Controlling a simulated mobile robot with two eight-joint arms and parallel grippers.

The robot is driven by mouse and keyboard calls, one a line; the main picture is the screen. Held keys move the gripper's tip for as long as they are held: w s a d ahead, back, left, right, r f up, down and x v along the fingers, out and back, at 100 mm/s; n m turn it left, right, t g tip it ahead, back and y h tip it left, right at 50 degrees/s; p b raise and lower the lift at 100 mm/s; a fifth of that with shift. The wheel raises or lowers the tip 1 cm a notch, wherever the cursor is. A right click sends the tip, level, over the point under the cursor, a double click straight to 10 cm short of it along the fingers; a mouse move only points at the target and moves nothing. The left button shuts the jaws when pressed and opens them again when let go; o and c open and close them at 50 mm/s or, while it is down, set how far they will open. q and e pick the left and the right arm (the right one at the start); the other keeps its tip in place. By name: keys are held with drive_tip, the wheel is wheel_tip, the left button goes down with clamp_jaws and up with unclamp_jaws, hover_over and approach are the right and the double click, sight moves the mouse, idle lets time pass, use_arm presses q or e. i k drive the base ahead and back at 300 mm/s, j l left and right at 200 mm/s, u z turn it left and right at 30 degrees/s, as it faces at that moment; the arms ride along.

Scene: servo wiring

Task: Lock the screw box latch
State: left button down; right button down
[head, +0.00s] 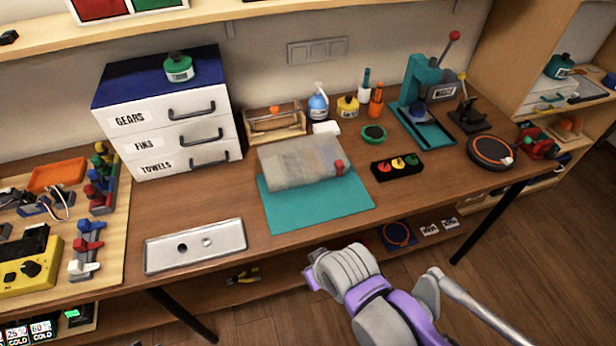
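The screw box looks to be the flat, translucent grey box (298,162) on the teal mat (315,210) at the middle of the workbench. Its lid lies down over it. A small red latch (338,167) sits at its right front side; I cannot tell its exact position from here. My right arm comes in from the lower right. Its gripper end (312,278) is below the bench's front edge, well apart from the box. The fingers are mostly hidden and I see nothing held. My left gripper is out of view.
A white drawer unit (170,125) stands left of the box. A metal plate (195,246) lies front left. A black block with coloured buttons (397,166) is right of the box, with a teal press (420,100) behind. The mat's front part is clear.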

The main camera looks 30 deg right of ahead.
sight(339, 166)
drive_tip(key=z, duration=1.35)
